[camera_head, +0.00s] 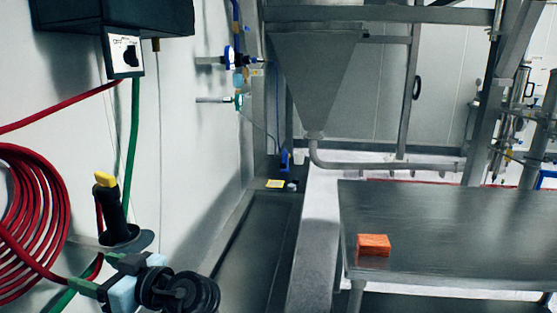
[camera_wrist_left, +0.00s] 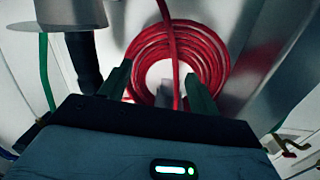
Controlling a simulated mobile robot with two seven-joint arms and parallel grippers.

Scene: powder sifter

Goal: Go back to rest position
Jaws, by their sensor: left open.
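My left gripper (camera_head: 97,273) is low at the left of the head view, close to the wall, with its fingers pointing left toward the hose coil. In the left wrist view its two dark green fingers (camera_wrist_left: 158,88) stand apart with nothing held between them. The coiled red hose (camera_head: 38,225) hangs on the wall; in the left wrist view the coil (camera_wrist_left: 218,50) lies beyond the fingertips. Whether the fingers touch the hose, I cannot tell. My right gripper is not in view.
A black upright handle with a yellow top (camera_head: 105,180) stands just above my left gripper. A dark control box (camera_head: 125,52) is higher on the wall. An orange block (camera_head: 374,244) sits on the metal table (camera_head: 460,230) at right. A steel hopper (camera_head: 312,75) stands behind.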

